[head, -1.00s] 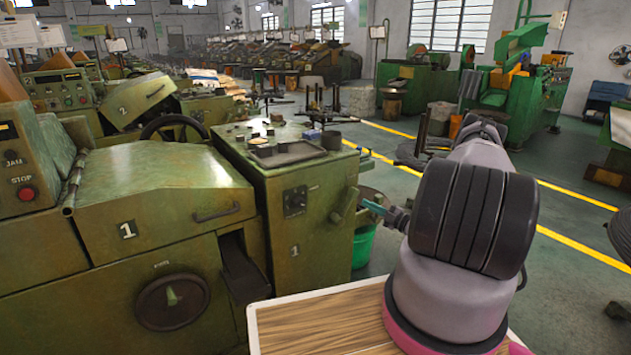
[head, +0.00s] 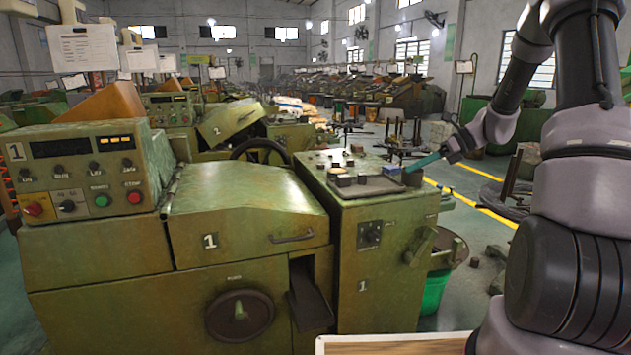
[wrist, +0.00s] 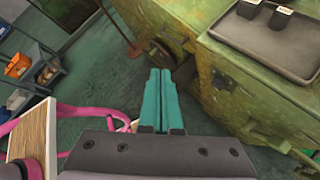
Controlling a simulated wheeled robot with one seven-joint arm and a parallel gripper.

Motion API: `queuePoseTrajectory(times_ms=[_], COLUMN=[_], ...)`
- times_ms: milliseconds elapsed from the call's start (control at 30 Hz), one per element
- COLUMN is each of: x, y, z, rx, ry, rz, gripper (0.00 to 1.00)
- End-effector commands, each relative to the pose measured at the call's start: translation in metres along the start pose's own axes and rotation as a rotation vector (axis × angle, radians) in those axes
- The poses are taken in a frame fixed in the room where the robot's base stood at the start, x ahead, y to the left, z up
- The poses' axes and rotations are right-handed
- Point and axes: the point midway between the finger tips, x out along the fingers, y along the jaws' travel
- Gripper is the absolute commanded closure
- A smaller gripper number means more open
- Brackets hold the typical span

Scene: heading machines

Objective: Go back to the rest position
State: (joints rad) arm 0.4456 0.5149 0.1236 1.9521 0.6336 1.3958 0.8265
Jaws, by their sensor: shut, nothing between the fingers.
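Green machine 1 (head: 248,212) stands close ahead, with a dark tray (head: 372,187) of small blocks on top. A green bucket (head: 435,290) stands beside it. A wooden board (head: 395,345) is at the bottom. In the wrist view a shelf (wrist: 30,60) with bins stands at left.

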Motion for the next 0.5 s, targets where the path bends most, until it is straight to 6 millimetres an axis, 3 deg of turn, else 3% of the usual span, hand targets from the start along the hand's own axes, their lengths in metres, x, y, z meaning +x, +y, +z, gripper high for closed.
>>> queuePoseTrajectory(times_ms=[33,200,500], x=[-0.004,-0.020,-0.053], y=[0.022,0.086,0.187], z=[0.011,0.026,0.030], rx=[-0.107,-0.455,-1.066], ry=[0.053,0.227,0.518], rz=[-0.016,-0.057,-0.112], gripper=[1.00,1.00,1.00])
